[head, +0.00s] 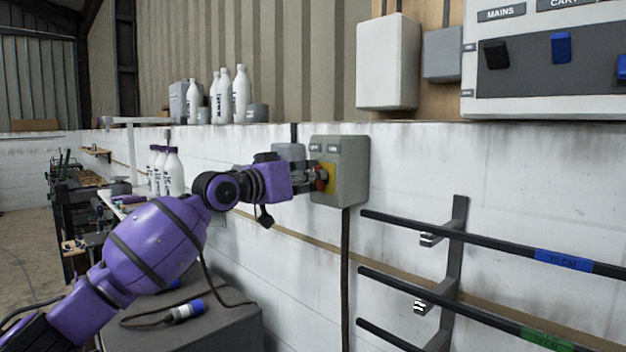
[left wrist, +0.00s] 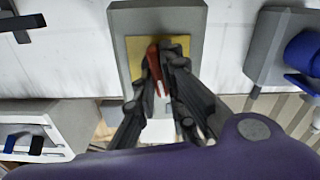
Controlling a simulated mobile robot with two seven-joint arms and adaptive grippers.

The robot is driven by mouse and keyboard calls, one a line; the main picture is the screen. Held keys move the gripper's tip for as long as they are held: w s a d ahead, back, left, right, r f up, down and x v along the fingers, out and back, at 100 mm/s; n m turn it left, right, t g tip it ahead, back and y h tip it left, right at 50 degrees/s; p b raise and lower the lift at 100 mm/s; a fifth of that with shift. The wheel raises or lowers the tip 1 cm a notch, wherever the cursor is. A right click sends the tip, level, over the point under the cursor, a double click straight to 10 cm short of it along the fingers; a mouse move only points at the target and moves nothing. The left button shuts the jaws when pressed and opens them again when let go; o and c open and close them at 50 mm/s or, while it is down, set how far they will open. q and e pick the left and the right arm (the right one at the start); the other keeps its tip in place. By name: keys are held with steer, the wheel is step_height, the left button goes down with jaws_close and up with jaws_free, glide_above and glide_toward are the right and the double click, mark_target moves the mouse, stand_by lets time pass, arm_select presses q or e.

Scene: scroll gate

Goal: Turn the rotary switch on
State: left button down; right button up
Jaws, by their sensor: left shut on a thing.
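The rotary switch is a grey box (head: 352,165) on the white wall, with a yellow plate (head: 330,176) and a red handle (head: 320,179) on its front. In the left wrist view the red handle (left wrist: 154,68) stands out from the yellow plate (left wrist: 134,55), slightly tilted. My left gripper (head: 312,179) reaches the switch from the left. In the left wrist view its fingers (left wrist: 165,75) are closed around the red handle and partly hide it and the plate. My right gripper is in neither view.
A black cable (head: 345,270) runs down from the switch box. Black rack bars (head: 480,240) stick out from the wall at the right. A control panel (head: 545,95) with dark and blue knobs hangs above. White bottles (head: 240,95) stand on the wall ledge, others (head: 173,172) behind my arm.

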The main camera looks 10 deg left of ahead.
arm_select(q)
steer(key=shift+s+d+f+m+b, duration=0.15)
steer(key=shift+m+b, duration=0.2)
steer(key=shift+m, duration=2.15)
steer(key=shift+s+d+r+m+b, duration=0.1)
steer(key=shift+m+b, duration=0.25)
steer(key=shift+m, duration=2.15)
steer(key=c, duration=1.8)
jaws_free()
